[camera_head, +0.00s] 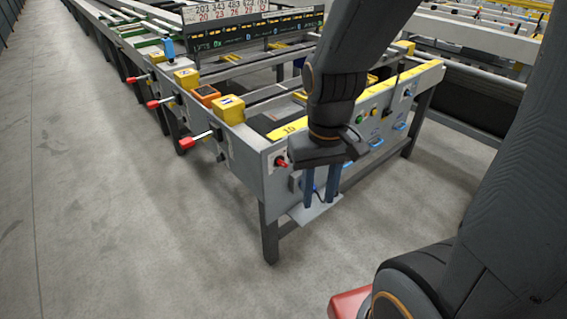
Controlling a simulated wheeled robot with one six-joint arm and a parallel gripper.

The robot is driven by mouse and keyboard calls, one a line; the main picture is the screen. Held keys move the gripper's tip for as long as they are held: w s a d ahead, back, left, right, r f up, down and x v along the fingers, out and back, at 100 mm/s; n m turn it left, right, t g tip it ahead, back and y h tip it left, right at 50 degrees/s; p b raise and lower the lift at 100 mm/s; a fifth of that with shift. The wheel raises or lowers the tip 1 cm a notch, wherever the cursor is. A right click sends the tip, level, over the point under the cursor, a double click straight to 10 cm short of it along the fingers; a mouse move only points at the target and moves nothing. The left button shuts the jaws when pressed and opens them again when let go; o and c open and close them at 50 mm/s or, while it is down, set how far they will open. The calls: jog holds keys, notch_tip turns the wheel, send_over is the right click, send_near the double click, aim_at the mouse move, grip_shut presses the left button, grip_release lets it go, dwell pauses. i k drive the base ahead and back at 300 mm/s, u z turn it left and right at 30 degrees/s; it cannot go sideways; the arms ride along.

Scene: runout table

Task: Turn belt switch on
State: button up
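The runout table (248,150) stands in the middle, with controls on its near end panel. A red knob (282,163) on a pale plate sits at the panel's left end. A green button (359,119) and small knobs (386,112) sit further right. Which control is the belt switch cannot be told; no label is readable. My gripper (321,200) hangs down in front of the panel, right of the red knob and apart from it in the picture. Its two blue fingers are spaced apart with nothing seen between them. My wrist hides part of the panel.
Red-handled levers (196,138) stick out from the table's left side. Blue handles (375,141) sit low on the end panel. A grey plate (312,211) juts out below my fingers. The concrete floor (110,220) at left is clear.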

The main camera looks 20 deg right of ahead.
aim_at(279, 161)
jog(key=u, duration=0.9)
jog(key=k, duration=0.75)
jog(key=z, duration=1.2)
